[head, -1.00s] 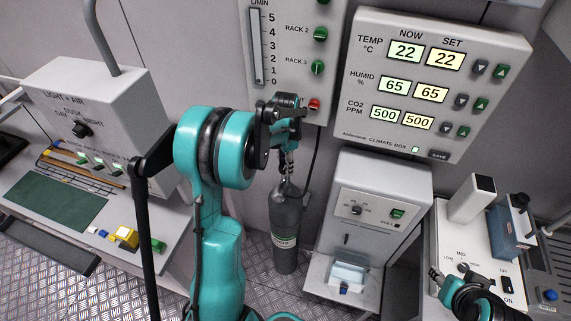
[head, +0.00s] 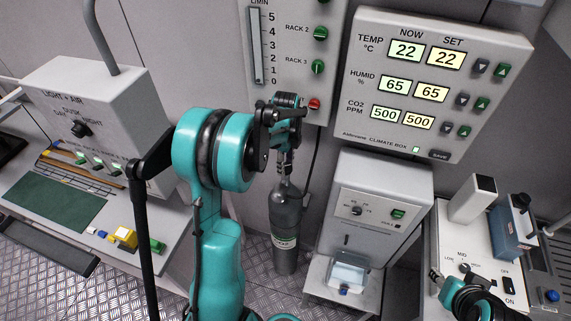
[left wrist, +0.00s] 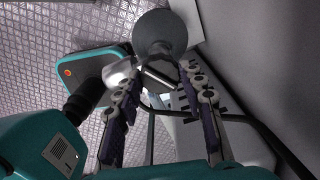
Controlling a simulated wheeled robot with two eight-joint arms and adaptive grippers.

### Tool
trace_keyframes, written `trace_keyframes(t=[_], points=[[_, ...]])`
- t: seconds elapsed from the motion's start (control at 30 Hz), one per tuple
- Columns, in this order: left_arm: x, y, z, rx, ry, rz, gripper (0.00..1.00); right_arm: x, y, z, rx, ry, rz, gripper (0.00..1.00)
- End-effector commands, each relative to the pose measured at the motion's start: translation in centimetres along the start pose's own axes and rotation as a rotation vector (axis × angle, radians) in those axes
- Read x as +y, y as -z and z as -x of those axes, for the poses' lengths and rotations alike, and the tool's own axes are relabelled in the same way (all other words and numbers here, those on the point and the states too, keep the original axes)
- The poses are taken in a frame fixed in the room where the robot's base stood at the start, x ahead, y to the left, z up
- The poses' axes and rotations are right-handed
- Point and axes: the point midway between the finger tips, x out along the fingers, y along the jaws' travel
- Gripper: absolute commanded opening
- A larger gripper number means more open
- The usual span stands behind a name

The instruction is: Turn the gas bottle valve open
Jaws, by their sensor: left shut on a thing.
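The grey gas bottle (head: 286,215) stands upright on the floor against the back wall, with a pale label low on its side. My left gripper (head: 284,168) points down onto its top from above. In the left wrist view the bottle (left wrist: 160,32) lies beyond the fingertips. My left gripper (left wrist: 157,80) has its two fingers on either side of the valve (left wrist: 152,76) and is shut on it. The valve is mostly hidden by the fingers in the head view. My right gripper (head: 437,280) is at the lower right, small and partly cut off, far from the bottle.
A white cabinet (head: 376,190) stands close right of the bottle, and the climate box (head: 440,85) hangs above it. A flow panel (head: 293,50) is on the wall above my left gripper. A bench with a light and air box (head: 90,110) is at left. A dark hose hangs behind the bottle.

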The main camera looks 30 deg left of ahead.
Motion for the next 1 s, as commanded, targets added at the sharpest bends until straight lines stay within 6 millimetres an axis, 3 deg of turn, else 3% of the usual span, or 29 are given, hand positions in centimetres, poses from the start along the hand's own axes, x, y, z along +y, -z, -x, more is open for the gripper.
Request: trace_keyframes(t=[0.4, 0.97, 1.0], points=[[0.03, 0.00, -0.03, 0.000, -0.001, -0.185, 0.10, 0.00, -0.05, -0.07, 0.000, 0.000, 0.000, 0.40], [0.03, 0.00, -0.02, 0.000, -0.001, -0.210, 0.10, 0.00, -0.05, -0.07, 0.000, 0.000, 0.000, 0.40], [0.02, 0.00, -0.02, 0.000, -0.001, -0.210, 0.50, 0.00, -0.05, -0.07, 0.000, 0.000, 0.000, 0.40]])
